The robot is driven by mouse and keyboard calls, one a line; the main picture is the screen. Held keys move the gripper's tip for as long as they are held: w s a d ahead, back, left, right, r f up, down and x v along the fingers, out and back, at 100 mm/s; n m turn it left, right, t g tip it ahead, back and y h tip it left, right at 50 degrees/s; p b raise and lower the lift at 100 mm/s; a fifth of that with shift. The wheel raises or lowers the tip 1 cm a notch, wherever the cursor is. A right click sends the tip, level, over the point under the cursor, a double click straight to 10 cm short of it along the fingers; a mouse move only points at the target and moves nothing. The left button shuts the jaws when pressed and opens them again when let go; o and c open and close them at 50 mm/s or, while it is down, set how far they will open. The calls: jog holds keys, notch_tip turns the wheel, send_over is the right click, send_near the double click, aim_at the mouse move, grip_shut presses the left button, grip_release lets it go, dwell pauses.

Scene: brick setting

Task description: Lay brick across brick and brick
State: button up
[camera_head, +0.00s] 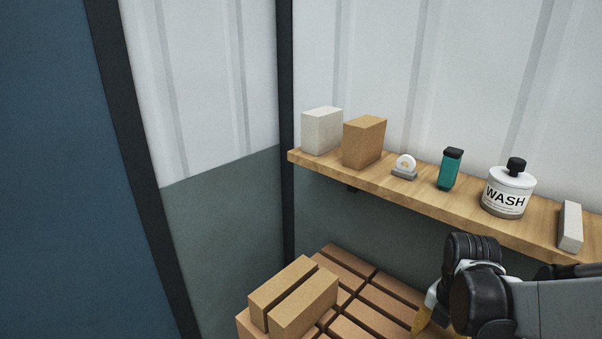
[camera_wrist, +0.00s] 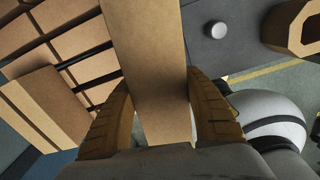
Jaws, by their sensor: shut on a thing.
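Two tan bricks, a left one (camera_head: 283,284) and a right one (camera_head: 307,306), lie side by side with a narrow gap on a layer of bricks (camera_head: 345,262) at the lower middle of the head view. In the wrist view a tan brick (camera_wrist: 150,70) is between the two yellow-brown fingers of my gripper (camera_wrist: 157,90), which is shut on it. In the head view my gripper (camera_head: 425,316) is at the lower right, to the right of the two bricks and apart from them. The held brick is mostly hidden there. A brick (camera_wrist: 45,105) shows at left in the wrist view.
A wooden shelf (camera_head: 400,187) on the wall holds a white block (camera_head: 321,131), a tan block (camera_head: 364,142), a small round item (camera_head: 405,166), a teal bottle (camera_head: 450,170), a WASH bottle (camera_head: 508,190) and a pale block (camera_head: 570,226). It runs above and behind the bricks.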

jog(key=shift+w+a+f+m, duration=0.25)
jog(key=shift+w+m, duration=0.15)
jog(key=shift+m, duration=0.4)
jog(key=w+a+f+m+b, duration=0.1)
jog(key=w+a+m, duration=0.3)
jog(key=m, duration=0.8)
jog(key=w+a+f+m, duration=0.4)
jog(key=a+m, duration=0.1)
jog(key=m, duration=0.6)
jog(key=shift+w+a+f+m+b, duration=0.25)
jog(key=shift+w+a+m+b, duration=0.05)
jog(key=shift+m+b, duration=0.1)
